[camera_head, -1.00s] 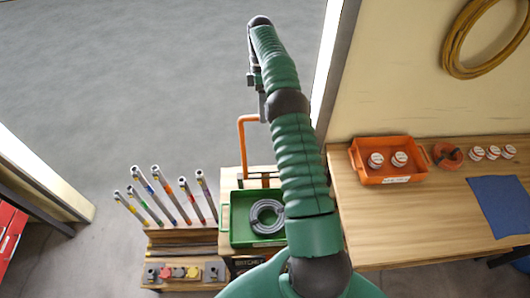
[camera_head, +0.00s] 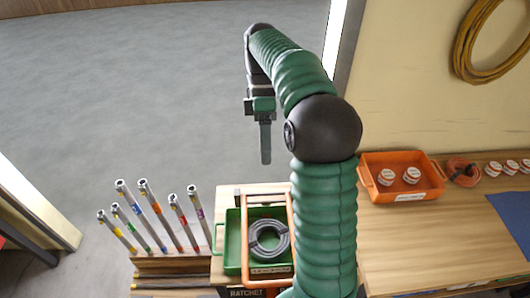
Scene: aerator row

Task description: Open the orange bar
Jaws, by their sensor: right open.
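The orange bar (camera_head: 291,238) shows as a U-shaped frame, lowered around and over the green tray (camera_head: 232,242) on the wooden stand. Part of its right side is close to or behind my right arm. My right gripper (camera_head: 265,150) hangs fingers-down beyond the stand, above the grey floor in the picture. It is open and empty, apart from the bar. Its two fingers overlap in this view. My left gripper is not in view.
A grey coiled hose (camera_head: 269,240) lies in the green tray. Several marker-like tubes (camera_head: 150,205) stand in a rack at left. An orange bin (camera_head: 401,178) sits on the bench (camera_head: 415,240) at right. The floor beyond is clear.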

